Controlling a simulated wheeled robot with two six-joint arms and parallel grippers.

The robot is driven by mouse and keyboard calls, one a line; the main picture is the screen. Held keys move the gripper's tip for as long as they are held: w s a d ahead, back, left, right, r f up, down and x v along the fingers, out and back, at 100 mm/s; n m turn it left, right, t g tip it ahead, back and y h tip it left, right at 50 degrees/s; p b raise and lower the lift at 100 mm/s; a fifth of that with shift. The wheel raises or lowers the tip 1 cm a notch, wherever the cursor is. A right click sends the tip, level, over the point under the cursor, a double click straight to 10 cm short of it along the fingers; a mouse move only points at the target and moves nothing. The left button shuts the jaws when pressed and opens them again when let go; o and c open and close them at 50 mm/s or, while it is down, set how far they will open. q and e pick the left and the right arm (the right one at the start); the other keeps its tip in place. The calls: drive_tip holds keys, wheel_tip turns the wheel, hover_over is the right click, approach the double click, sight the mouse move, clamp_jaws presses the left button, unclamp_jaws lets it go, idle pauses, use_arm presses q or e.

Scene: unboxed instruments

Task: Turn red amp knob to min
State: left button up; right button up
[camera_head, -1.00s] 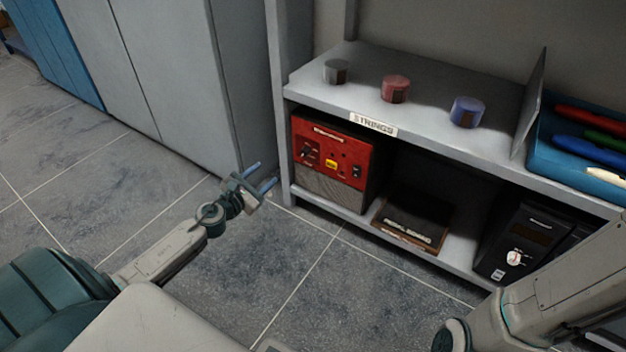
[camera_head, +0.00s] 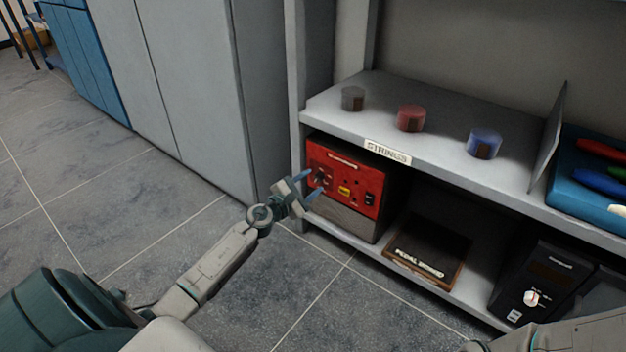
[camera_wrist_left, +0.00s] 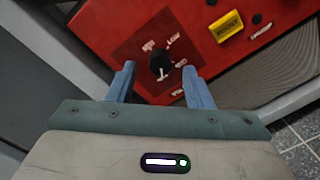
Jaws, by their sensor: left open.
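The red amp (camera_head: 352,186) stands on the lower shelf at its left end, with a red front panel over a grey grille. Its black knob (camera_wrist_left: 160,65) with a white pointer shows in the left wrist view, inside a darker square with small labels around it. The pointer points down toward the gripper. My left gripper (camera_head: 308,184) is open in front of the amp's left side. In the left wrist view its blue fingers (camera_wrist_left: 158,85) lie either side of the knob's line, short of the knob and apart from it. My right gripper is out of view.
The upper shelf (camera_head: 330,113) above the amp holds grey, red and blue round tins. A pedal board (camera_head: 428,250) and a black device with a white knob (camera_head: 531,298) sit to the right. The shelf's left post (camera_head: 297,110) is close to my left gripper.

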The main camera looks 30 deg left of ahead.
use_arm(q)
drive_tip(key=shift+w+d, duration=0.15)
drive_tip(key=shift+w, duration=0.7)
drive_tip(key=shift+c, duration=0.3)
drive_tip(key=c, duration=0.9)
